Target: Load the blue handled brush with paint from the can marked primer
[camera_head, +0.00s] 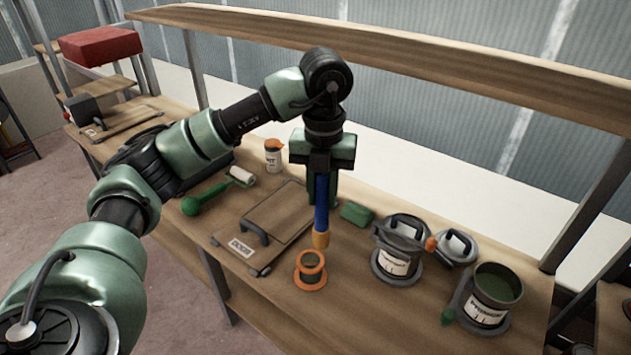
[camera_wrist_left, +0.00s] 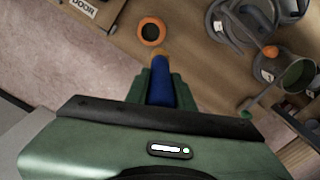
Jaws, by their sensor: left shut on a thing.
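My left gripper (camera_head: 322,180) is shut on the blue handled brush (camera_head: 321,205), which hangs upright with its tan bristle end down, above the workbench. The brush also shows in the left wrist view (camera_wrist_left: 161,85), between the green fingers. The can marked primer (camera_head: 490,298) stands open at the right of the bench with dark green paint inside; it also shows in the left wrist view (camera_wrist_left: 297,74). The brush is to the left of this can and apart from it. My right gripper is not in view.
An orange-rimmed round container (camera_head: 310,270) sits below the brush. Another labelled can (camera_head: 399,250), with an orange-tipped tool across it, stands between brush and primer can. A green block (camera_head: 357,213), a board with a handle (camera_head: 266,225) and a green roller (camera_head: 205,199) lie on the bench (camera_head: 350,300).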

